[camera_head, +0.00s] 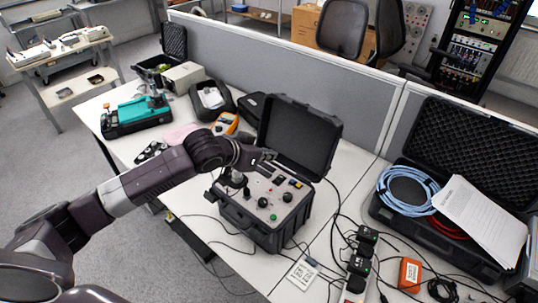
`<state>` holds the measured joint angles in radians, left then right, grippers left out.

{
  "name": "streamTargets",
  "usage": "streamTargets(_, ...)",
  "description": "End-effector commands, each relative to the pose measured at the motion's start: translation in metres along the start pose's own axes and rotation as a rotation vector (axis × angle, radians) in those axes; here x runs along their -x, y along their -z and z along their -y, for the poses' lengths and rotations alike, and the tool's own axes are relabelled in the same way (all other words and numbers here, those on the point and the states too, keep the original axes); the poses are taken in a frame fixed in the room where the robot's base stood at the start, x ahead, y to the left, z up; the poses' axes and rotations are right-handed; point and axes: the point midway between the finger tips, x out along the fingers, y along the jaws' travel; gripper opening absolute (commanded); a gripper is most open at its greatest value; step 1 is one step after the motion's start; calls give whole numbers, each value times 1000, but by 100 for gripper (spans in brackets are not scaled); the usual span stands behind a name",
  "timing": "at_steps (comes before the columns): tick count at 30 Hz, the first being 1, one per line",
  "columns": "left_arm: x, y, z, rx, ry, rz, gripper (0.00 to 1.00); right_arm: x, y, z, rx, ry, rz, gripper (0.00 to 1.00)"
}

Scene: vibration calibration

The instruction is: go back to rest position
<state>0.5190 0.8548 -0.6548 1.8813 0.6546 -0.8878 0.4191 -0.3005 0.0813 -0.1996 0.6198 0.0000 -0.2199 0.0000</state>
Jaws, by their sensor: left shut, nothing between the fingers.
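My left arm comes in from the lower left. My left gripper (266,156) is above the back left part of the open black calibration case (262,232), in front of its raised lid (303,138). The gripper is small and dark here, shut, with nothing seen in it. The case's panel carries a green button, knobs and sockets. A dark upright part (236,179) stands at the panel's left, just below my wrist. I cannot tell whether the gripper touches the case. My right gripper is out of view.
A grey partition (285,65) runs behind the white table. At the left are a teal device (138,112) and an orange meter (226,123). At the right are an open case with blue cable (405,190), papers (482,215) and an orange box (410,273). Loose cables cross the front.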

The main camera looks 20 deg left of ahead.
Motion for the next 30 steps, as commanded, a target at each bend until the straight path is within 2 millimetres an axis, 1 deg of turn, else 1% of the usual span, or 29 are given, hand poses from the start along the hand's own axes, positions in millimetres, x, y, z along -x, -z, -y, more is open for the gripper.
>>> streamTargets(8, -1, -1, -2, -1, -2, 1, 0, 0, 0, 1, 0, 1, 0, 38)
streamTargets(11, -2, -13, -15, -8, -15, 16, 0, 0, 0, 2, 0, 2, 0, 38)
streamTargets(14, -3, -39, -43, -25, -39, 49, 0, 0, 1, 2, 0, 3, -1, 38)
streamTargets(15, -2, -52, -57, -33, -49, 65, 0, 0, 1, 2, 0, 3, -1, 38)
streamTargets(17, 1, -74, -78, -42, -63, 92, 0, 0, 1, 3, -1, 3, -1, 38)
streamTargets(18, 5, -88, -91, -44, -68, 111, 0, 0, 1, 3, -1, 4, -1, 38)
streamTargets(21, 19, -123, -115, -44, -70, 159, 0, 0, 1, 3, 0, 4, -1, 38)
streamTargets(25, 43, -168, -134, -22, -49, 232, 0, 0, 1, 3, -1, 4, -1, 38)
streamTargets(27, 59, -193, -140, -2, -30, 280, 0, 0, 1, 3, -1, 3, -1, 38)
streamTargets(30, 82, -225, -141, 27, 5, 348, 0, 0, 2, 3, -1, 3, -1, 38)
